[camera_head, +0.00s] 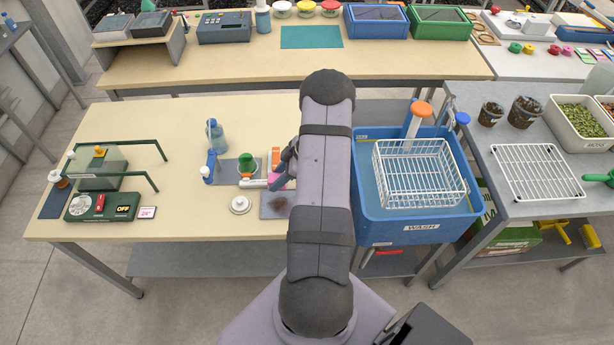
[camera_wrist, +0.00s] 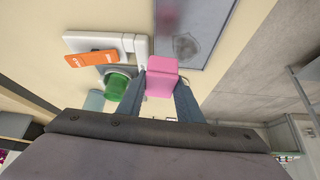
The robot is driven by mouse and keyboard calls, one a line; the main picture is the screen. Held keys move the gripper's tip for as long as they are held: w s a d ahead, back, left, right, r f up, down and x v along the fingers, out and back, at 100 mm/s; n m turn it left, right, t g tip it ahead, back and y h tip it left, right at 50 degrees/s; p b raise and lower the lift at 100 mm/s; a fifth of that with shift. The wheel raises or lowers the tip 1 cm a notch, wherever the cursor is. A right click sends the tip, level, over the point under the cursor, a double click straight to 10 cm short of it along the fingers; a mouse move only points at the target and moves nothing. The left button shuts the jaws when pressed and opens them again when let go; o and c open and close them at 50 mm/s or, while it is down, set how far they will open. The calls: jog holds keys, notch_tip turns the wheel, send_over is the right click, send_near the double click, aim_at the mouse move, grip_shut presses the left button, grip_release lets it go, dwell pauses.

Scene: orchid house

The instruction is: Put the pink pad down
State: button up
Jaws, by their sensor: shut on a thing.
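The pink pad (camera_wrist: 162,77) is a small block between the two fingers of my gripper (camera_wrist: 161,92) in the wrist view. My gripper is shut on it. In the head view the pink pad (camera_head: 273,177) shows in part beside my arm, over the left table. A grey mat with a dark smudge (camera_head: 276,205) lies just in front of it, and the mat also shows in the wrist view (camera_wrist: 222,22). A white holder (camera_wrist: 92,42) with an orange pad (camera_wrist: 90,58) stands beside the pink pad. I cannot tell whether the pink pad touches anything below.
A green-topped item (camera_head: 246,160), a blue bottle (camera_head: 216,137) and a round white lid (camera_head: 240,204) are close by on the table. The blue wash tub (camera_head: 372,220) with a white rack is right of my arm.

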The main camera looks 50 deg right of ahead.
jog(key=shift+m, duration=0.4)
jog(key=d+b, duration=0.4)
jog(key=d, duration=0.4)
jog(key=shift+w+d+b, duration=0.1)
jog(key=shift+d+b, duration=0.25)
jog(key=shift+d, duration=0.05)
jog(key=d+r+m+t+h+b, duration=0.1)
jog(key=d+r+m+h, duration=0.3)
jog(key=d+m, duration=0.2)
jog(key=shift+r+m+t, duration=0.25)
jog(key=shift+m+t, duration=0.05)
jog(key=shift+m, duration=0.3)
jog(key=shift+d, duration=0.1)
jog(key=shift+f+p, duration=0.35)
jog(key=shift+f, duration=4.65)
jog(key=shift+f, duration=0.15)
jog(key=o, duration=1)
